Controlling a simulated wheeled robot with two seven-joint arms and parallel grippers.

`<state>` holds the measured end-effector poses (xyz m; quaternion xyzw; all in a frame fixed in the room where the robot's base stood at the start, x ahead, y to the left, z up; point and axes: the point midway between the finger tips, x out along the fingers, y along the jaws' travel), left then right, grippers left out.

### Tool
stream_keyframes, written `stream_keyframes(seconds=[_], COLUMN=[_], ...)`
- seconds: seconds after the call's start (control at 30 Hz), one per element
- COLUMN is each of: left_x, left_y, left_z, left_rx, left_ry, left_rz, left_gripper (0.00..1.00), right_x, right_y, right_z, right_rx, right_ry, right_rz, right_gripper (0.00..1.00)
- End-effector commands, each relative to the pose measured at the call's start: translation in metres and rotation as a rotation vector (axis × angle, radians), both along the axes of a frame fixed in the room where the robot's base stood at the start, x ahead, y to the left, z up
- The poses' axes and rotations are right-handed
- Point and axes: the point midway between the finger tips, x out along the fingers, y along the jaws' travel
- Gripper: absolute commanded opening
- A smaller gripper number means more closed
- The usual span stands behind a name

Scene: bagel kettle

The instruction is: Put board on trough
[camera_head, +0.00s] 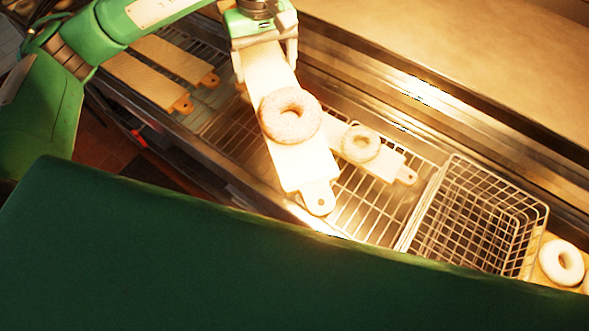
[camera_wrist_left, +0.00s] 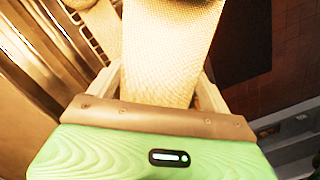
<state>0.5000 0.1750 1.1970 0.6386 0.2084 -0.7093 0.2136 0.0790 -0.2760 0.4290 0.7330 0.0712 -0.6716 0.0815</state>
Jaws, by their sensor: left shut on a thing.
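My left gripper (camera_head: 265,62) is shut on the near end of a pale board (camera_head: 306,165), which slants down across the head view. A bagel (camera_head: 272,121) lies on this board about midway along. The board's handle with a hole hangs at the lower end. In the left wrist view the held board (camera_wrist_left: 168,55) runs up from between the fingers. The metal trough (camera_head: 372,218) with its wire rack lies beneath. A second board (camera_head: 392,166) with a smaller-looking bagel (camera_head: 347,146) rests on the rack, partly hidden by the held board. Whether the held board touches the rack cannot be told.
A wire basket (camera_head: 478,215) stands right of the trough. Another bagel (camera_head: 548,262) sits at the far right. A metal ledge (camera_head: 420,92) runs along the back.

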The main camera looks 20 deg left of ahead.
Motion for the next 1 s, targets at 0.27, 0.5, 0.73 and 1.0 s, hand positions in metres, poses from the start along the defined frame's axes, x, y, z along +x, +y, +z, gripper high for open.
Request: stream_keyframes(seconds=[0.27,0.5,0.73,1.0], left_x=[-0.034,-0.056,-0.064,-0.066], left_y=[-0.031,-0.048,-0.054,-0.054], left_z=[-0.036,-0.054,-0.061,-0.109], left_rx=[-0.005,-0.022,-0.029,-0.027], left_ry=[-0.009,-0.009,-0.004,0.001], left_rz=[0.304,0.523,0.613,0.622], left_gripper=[0.45,0.45,0.45,0.45], right_x=[0.002,0.003,0.003,0.003], right_y=[0.020,0.021,0.010,0.007], right_z=[-0.018,-0.026,-0.027,-0.010], right_rx=[0.021,0.023,0.011,0.008], right_ry=[-0.003,-0.004,-0.005,-0.004], right_rz=[-0.002,0.000,0.000,-0.001], right_gripper=[0.00,0.00,0.00,0.00])
